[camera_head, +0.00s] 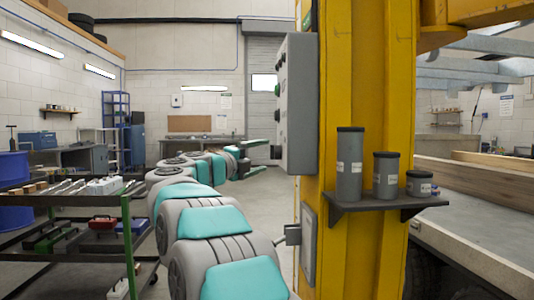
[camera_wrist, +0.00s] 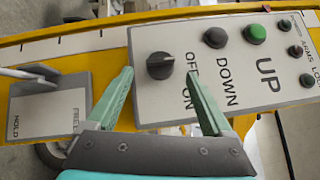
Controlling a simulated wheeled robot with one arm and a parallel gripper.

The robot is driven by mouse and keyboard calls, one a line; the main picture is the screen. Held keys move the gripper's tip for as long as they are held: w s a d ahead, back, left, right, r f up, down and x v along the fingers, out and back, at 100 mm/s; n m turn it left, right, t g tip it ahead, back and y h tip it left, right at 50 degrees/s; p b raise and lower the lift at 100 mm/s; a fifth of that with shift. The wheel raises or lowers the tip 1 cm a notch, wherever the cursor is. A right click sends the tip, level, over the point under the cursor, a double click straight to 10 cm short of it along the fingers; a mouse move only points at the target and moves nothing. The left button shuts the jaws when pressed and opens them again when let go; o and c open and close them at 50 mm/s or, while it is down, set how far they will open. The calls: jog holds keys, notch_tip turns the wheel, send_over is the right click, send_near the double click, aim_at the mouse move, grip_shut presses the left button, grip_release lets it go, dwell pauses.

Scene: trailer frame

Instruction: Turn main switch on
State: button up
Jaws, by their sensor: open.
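The main switch is a black rotary knob (camera_wrist: 160,66) on a grey control panel (camera_wrist: 150,104), beside the words OFF and ON. Its bar lies roughly sideways in the wrist view, with one end toward OFF. My gripper (camera_wrist: 159,76) is open, its two teal fingers on either side of the knob in the picture. I cannot tell whether they touch it. My gripper (camera_head: 268,157) is there just left of the panel's lower part.
DOWN (camera_wrist: 215,37) and UP (camera_wrist: 255,34) buttons sit near the knob. The yellow post (camera_head: 365,130) bears a shelf (camera_head: 375,208) with grey cylinders. A green cart (camera_head: 130,240) stands at left.

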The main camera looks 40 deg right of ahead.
aim_at(273, 153)
jog(key=shift+x, duration=2.35)
jog(key=c, duration=1.3)
